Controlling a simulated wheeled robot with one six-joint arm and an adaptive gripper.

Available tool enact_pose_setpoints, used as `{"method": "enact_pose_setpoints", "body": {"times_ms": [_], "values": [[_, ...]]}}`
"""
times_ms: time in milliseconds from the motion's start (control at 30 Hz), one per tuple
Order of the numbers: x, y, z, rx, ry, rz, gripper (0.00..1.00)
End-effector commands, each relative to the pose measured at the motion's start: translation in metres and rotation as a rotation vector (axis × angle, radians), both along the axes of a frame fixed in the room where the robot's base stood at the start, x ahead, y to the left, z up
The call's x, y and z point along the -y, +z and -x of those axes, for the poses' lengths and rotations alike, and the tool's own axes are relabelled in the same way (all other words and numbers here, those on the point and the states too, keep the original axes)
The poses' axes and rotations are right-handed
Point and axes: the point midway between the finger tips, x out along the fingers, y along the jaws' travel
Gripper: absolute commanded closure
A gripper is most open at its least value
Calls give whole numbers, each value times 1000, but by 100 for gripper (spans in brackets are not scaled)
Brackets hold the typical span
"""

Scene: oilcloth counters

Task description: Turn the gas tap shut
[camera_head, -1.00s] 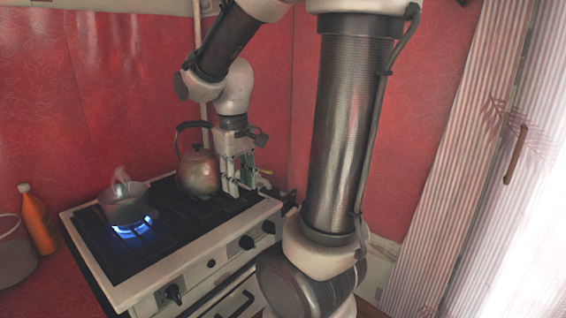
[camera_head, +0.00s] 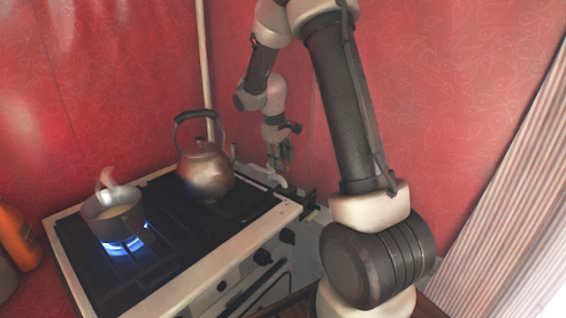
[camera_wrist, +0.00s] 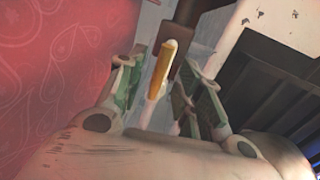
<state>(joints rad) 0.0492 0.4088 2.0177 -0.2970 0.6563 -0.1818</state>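The gas tap shows in the wrist view as a yellow lever (camera_wrist: 162,68) with a pale worn end, beside a dark brown part. My gripper (camera_wrist: 153,82) has its two green-padded fingers apart, one on each side of the lever. I see a gap on the left of the lever; contact on the right I cannot tell. In the head view my gripper (camera_head: 281,160) points down behind the stove's back right corner, near a pale pipe (camera_head: 276,180). The lever is too small or hidden to make out there.
A white gas stove (camera_head: 190,272) carries a copper kettle (camera_head: 206,172) left of my gripper. A steaming pot (camera_head: 112,212) sits over a lit blue flame (camera_head: 128,246). The red wall is close behind. An orange bottle (camera_head: 18,238) stands at far left.

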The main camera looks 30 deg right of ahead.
Motion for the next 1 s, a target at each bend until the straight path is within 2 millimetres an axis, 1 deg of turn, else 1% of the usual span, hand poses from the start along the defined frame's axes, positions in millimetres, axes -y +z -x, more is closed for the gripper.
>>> {"method": "enact_pose_setpoints", "body": {"times_ms": [33,100,200,467,600,667,1000], "values": [[1,-7,0,-2,0,0,64],[3,-14,0,-2,1,1,64],[4,-19,-1,-1,1,0,64],[4,-20,-1,0,0,0,64],[4,-20,-1,0,0,0,90],[4,-20,-1,0,0,0,100],[3,-20,-1,0,-10,0,100]]}}
